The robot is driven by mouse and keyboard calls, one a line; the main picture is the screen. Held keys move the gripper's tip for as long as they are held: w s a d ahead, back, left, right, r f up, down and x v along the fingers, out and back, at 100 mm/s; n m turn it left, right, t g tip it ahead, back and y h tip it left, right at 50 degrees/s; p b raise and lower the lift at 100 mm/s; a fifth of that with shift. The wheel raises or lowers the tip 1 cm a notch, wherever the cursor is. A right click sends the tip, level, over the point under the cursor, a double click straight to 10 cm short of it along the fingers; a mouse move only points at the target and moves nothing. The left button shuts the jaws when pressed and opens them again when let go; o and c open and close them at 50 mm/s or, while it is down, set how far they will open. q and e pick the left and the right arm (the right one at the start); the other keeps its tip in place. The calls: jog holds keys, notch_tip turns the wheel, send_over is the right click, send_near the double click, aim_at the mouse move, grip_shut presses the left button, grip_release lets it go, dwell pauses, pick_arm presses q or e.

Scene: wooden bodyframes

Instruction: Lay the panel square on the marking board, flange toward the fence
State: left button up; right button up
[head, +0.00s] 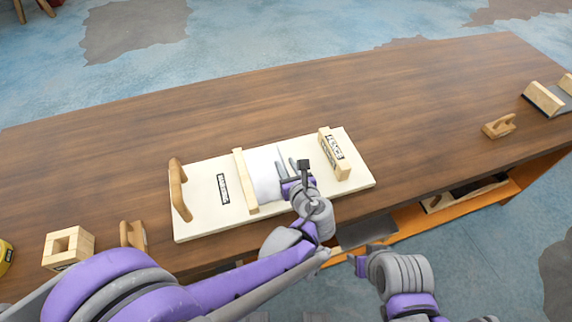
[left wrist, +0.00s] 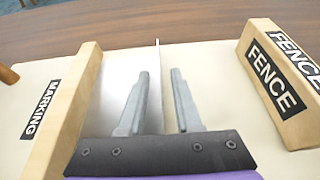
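The cream marking board (head: 205,220) lies on the table. A pale panel (head: 265,185) lies flat on it, between a wooden bar (head: 246,182) and the fence block (head: 335,155). In the left wrist view the panel (left wrist: 118,85) has a thin upright flange (left wrist: 157,75) on its fence side, apart from the fence (left wrist: 275,85). My left gripper (head: 287,165) is over the board; its fingers (left wrist: 164,90) are apart, with the flange's line showing between their tips and no visible grip. My right gripper (head: 360,264) is off the table's front edge; its fingers are unclear.
A hollow wooden block (head: 68,247) and a small wooden piece (head: 133,235) are at left. Another wooden tool (head: 498,126) lies at right. The table behind the board is clear.

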pick_arm(q)
jog(key=v, duration=1.1)
jog(key=shift+s+d+r+p, duration=0.1)
jog(key=shift+s+r+p, duration=0.1)
jog(key=shift+s+p, duration=0.15)
pick_arm(e)
jog(key=shift+r, duration=0.5)
